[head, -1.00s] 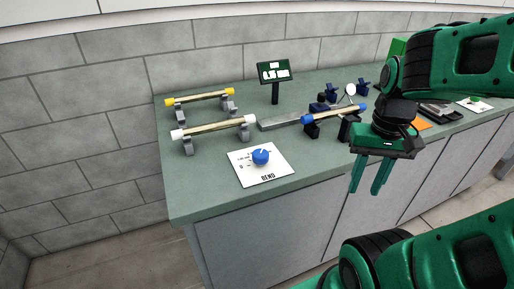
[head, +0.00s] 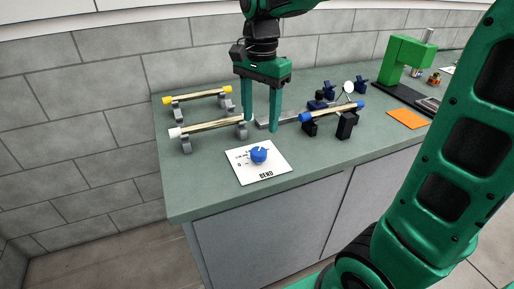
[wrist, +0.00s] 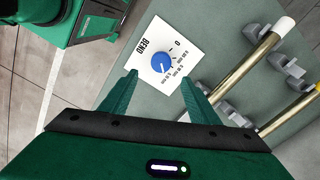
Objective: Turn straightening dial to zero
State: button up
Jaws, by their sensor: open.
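The straightening dial (head: 258,155) is a blue knob on a white plate marked BEND (head: 270,174), lying near the front left of the bench. In the wrist view the blue dial (wrist: 162,63) has a white pointer line, and the plate (wrist: 158,41) carries a 0 mark and several further marks. The exact pointer reading is too small to tell. My gripper (head: 261,128) is open and empty, fingers pointing down, above the bench and apart from the dial. In the wrist view the dial lies beyond and between the fingertips (wrist: 159,77).
Two brass-coloured rods, one with white ends (head: 213,127) and one with yellow ends (head: 197,95), rest on grey supports at left. A blue-ended rod (head: 333,111) lies on black blocks. A green press (head: 404,55) and an orange pad (head: 407,118) are at right.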

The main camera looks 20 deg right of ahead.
aim_at(258, 151)
notch_tip(258, 151, down, 11)
jog(key=shift+w+a+r, duration=0.1)
jog(key=shift+a+r, duration=0.05)
dwell(0.4)
jog(key=c, duration=1)
